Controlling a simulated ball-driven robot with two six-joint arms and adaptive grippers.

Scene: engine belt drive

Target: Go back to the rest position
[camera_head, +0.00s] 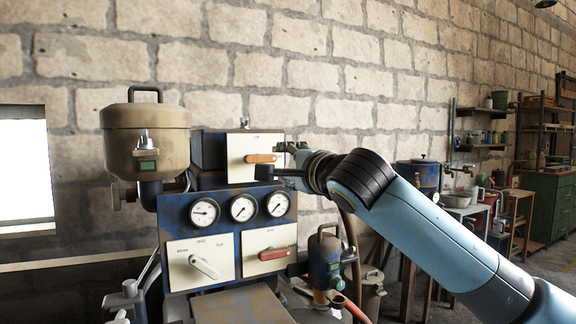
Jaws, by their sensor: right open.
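My right arm comes in from the right edge, and its right gripper (276,160) is at the upper control box of the blue machine. The gripper is open. Its fingers are in front of the box's white panel, around or just beside the orange-brown lever (260,158); I cannot tell whether they touch it. The lever lies level. My left gripper is not in view.
The blue engine panel (226,223) has several round gauges, a white lever (204,266) and a red lever (274,254). A beige tank (146,135) stands at left. A brick wall (330,70) is behind. Shelves and a green cabinet (551,205) stand far right.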

